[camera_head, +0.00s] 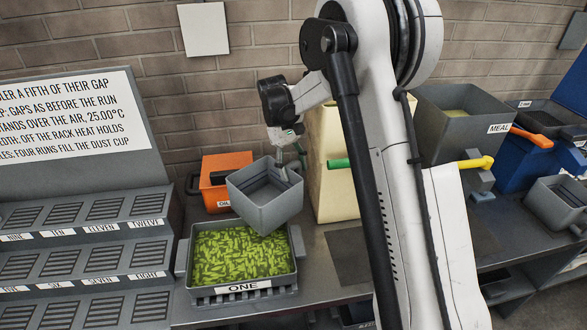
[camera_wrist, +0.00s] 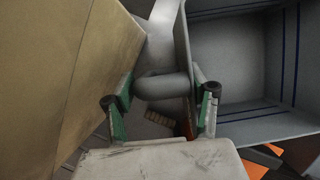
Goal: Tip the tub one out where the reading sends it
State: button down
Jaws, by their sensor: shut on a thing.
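My gripper (camera_head: 291,153) is shut on the grey bar handle (camera_wrist: 163,86) of a square grey tub (camera_head: 264,210). The wrist view shows one finger on each side of that handle. The tub is held tilted above the tray labelled ONE (camera_head: 242,290), and the inside that shows looks empty and bare, also in the wrist view (camera_wrist: 225,75). Tray ONE is full of green pellets (camera_head: 238,255). No label shows on the held tub.
An orange bin (camera_head: 222,178) stands behind the tub. A cream bin (camera_head: 330,175) is close to the gripper, partly behind my arm. A grey MEAL bin (camera_head: 455,125) and a blue bin (camera_head: 538,165) stand right. Slotted racks (camera_head: 85,260) with number labels fill the left.

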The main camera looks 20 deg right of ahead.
jog(key=shift+r, duration=0.1)
jog(key=shift+r+p, duration=0.9)
jog(key=shift+r, duration=1.5)
